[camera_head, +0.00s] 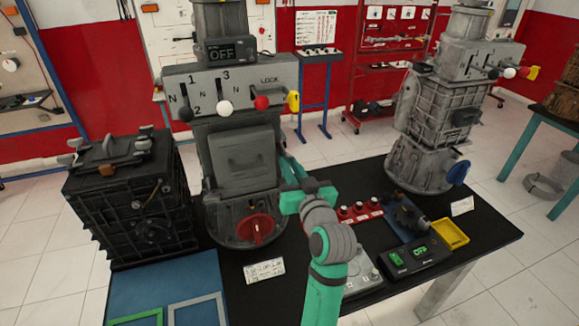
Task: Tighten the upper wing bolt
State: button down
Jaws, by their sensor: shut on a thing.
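The near engine trainer (198,150) stands upright on the black table, with a grey square cover (243,158) on its front. My green gripper (284,163) is at the right edge of this cover, below the lever panel. It is shut on a small part there, which I take to be the upper wing bolt. The fingers hide that part, so I cannot tell its angle or how far it is screwed in. A red round knob (256,229) sits low on the trainer's base, left of and below my gripper.
The lever panel (230,86) juts out above my gripper, with a display reading OFF on top. A black ribbed box (130,200) stands at left. Red knobs (362,209), a yellow tray (450,234) and a second trainer (430,120) are at right. My forearm crosses the table's front.

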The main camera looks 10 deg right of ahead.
jog(key=shift+m, duration=8.1)
jog(key=c, duration=1.8)
grip_release()
jog(key=shift+w, duration=0.1)
jog(key=shift+o, duration=0.2)
jog(key=shift+a, duration=0.1)
jog(key=s+d, duration=0.1)
jog(key=s, duration=1)
jog(key=shift+d, duration=0.15)
